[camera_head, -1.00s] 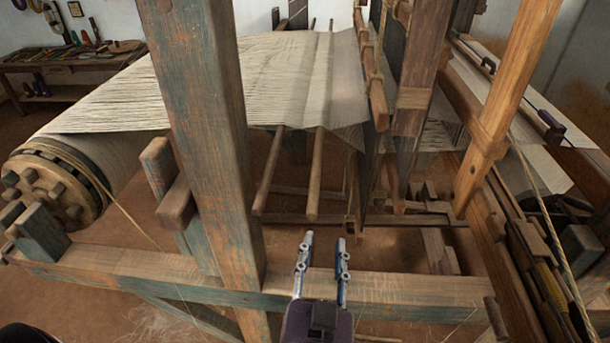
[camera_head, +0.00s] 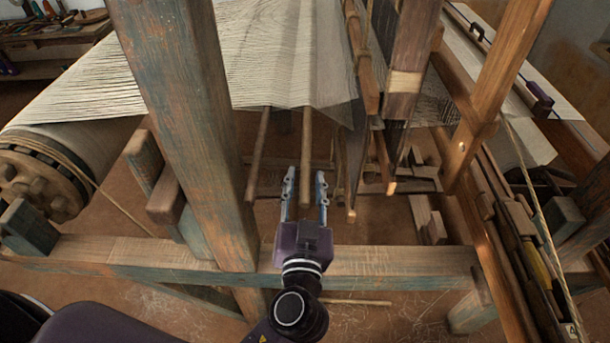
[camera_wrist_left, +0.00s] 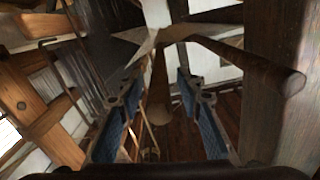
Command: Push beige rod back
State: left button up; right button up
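The beige rod (camera_head: 305,165) sticks out toward me from under the warp sheet, its near end low between the fingers of my left gripper (camera_head: 306,190). In the left wrist view the rod (camera_wrist_left: 160,92) points at the camera, its round end between the two blue finger pads of the left gripper (camera_wrist_left: 158,108). The fingers are open, with a visible gap on each side of the rod. A second, browner rod (camera_head: 259,150) lies to the left in the head view; it shows at the right in the wrist view (camera_wrist_left: 255,68). My right gripper is not in view.
A thick upright post (camera_head: 185,130) stands left of my gripper. A horizontal beam (camera_head: 390,262) runs across below it. Wooden pedals (camera_head: 351,205) and the heddle frames are just right. The warp sheet (camera_head: 285,55) spans above; the warp roller (camera_head: 45,180) is far left.

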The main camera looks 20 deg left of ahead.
pick_arm(q)
jog(key=shift+w, duration=0.1)
jog(key=c, duration=0.4)
grip_shut()
pick_arm(e)
jog(key=shift+w+a, duration=0.3)
jog(key=shift+a, duration=0.2)
pick_arm(q)
jog(key=shift+a, duration=0.1)
pick_arm(e)
jog(key=shift+d, duration=0.15)
